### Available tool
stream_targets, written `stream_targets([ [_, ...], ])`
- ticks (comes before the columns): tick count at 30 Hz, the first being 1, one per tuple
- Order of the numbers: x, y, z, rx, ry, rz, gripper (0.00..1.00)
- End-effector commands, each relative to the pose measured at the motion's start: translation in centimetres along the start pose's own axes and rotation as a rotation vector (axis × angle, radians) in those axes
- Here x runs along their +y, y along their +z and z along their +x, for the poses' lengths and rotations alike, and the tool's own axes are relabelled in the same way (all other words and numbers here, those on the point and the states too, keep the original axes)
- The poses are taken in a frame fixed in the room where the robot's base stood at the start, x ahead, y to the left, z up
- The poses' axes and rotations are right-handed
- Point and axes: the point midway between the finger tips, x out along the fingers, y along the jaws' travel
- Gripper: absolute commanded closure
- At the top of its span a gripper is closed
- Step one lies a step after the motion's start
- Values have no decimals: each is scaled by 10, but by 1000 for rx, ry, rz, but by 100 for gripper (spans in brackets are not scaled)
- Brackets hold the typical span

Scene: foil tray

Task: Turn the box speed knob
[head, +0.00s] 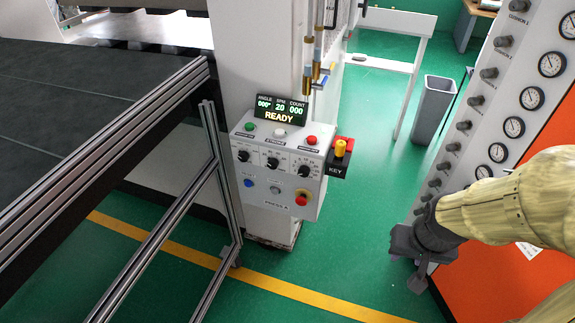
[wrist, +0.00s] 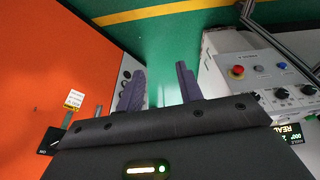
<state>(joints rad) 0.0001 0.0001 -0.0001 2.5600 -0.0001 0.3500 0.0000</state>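The light grey control box (head: 275,190) is on the front of a white machine column in the head view. Three black knobs with dials sit in a row on it: left (head: 243,156), middle (head: 272,163) and right (head: 303,170). Their labels are too small to tell which is speed. The display (head: 280,109) above reads READY, with SPM 20. My gripper (head: 408,272) is to the right of the box, well apart from it. In the wrist view its fingers (wrist: 160,82) are spread and empty. The box (wrist: 240,88) shows at the right there, upside down.
An orange and white gauge panel (head: 530,120) is close beside my arm. A grey bin (head: 433,110) stands behind. Green floor between box and gripper is clear.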

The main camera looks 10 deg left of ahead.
Motion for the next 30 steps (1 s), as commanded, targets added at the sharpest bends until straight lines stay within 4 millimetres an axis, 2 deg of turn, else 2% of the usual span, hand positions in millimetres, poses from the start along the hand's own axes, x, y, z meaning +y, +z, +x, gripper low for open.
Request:
stream_targets([
  [9, 0, 0, 0, 0, 0, 0, 64],
  [10, 0, 0, 0, 0, 0, 0, 62],
  [13, -3, -3, 3, 10, -4, -4, 44],
  [17, -22, -24, 20, 80, -33, -27, 44],
  [20, -54, -58, 42, 196, -75, -58, 44],
  [23, -101, -99, 66, 352, -124, -87, 44],
  [27, -174, -147, 91, 582, -174, -106, 44],
  [30, -224, -168, 104, 736, -189, -103, 44],
])
